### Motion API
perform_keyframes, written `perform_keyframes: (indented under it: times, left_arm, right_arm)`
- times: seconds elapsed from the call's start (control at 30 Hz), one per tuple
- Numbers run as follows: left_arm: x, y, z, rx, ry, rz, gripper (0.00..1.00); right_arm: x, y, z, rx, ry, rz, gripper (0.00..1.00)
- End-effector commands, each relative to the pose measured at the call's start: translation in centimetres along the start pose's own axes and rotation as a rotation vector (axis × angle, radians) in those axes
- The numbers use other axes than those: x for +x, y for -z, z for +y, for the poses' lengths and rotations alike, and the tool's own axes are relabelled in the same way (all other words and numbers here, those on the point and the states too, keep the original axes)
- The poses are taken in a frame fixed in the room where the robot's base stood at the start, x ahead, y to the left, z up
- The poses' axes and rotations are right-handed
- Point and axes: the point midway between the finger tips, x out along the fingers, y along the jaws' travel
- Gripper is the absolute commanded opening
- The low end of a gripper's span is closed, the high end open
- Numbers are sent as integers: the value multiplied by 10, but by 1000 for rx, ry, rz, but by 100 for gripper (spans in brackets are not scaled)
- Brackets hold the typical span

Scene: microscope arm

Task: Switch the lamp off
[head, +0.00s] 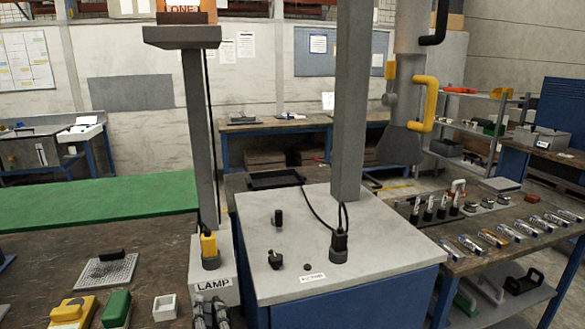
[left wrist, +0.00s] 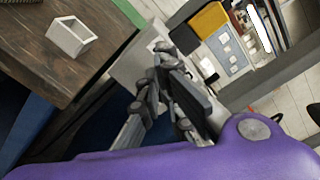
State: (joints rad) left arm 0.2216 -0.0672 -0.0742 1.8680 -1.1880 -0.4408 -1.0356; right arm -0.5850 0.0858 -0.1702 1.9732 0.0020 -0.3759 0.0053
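A light grey box with the label LAMP (head: 212,285) stands at the front, left of the white-topped cabinet. A tall grey post (head: 200,140) rises behind it. A yellow part with a dark round base (head: 208,245) sits on the box. I cannot tell whether it is the switch, or whether the lamp is lit. My left gripper (head: 208,312) is at the bottom edge of the head view, low in front of the LAMP box, with only its upper parts showing. Its dark fingers fill the middle of the left wrist view (left wrist: 168,85). I see nothing held in them. My right gripper is not in view.
The cabinet top (head: 375,255) carries dark knobs, a cable and a second post. A wooden bench on the left holds a white open box (head: 165,307), a green block (head: 117,308) and a yellow block (head: 73,312). A bench with small parts (head: 500,235) stands on the right.

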Motion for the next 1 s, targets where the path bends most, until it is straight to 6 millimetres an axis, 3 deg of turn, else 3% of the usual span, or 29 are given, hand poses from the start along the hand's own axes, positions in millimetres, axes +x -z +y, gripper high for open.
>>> perform_keyframes:
  times: [0.03,1.0]
  left_arm:
    - [1,-1,8,6,-14,-4,0]
    - [0,1,15,7,-19,-4,0]
  right_arm:
    - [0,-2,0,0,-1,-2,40]
    - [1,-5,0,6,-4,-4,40]
